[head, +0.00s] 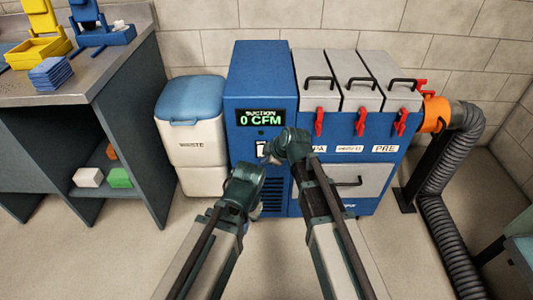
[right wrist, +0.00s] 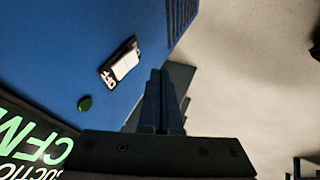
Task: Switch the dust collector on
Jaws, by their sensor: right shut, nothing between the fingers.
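The dust collector (head: 262,85) is a blue cabinet with a display (head: 262,117) reading "SUCTION 0 CFM". Below the display is a white switch (head: 261,148), partly covered by my right gripper. In the right wrist view the switch (right wrist: 125,64) has an "OFF" label beside it, and a dark green round lamp (right wrist: 85,103) sits between it and the display. My right gripper (head: 270,152) is shut and empty in front of the panel; its fingers (right wrist: 158,78) appear beside the switch, and contact cannot be told. My left gripper (head: 250,178) is lower, its jaws unclear.
Several grey lids with red latches (head: 361,122) top the collector's right part. An orange collar and grey hose (head: 440,180) run down its right side. A waste bin (head: 190,125) and a grey bench (head: 110,90) stand left. Floor in front is free.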

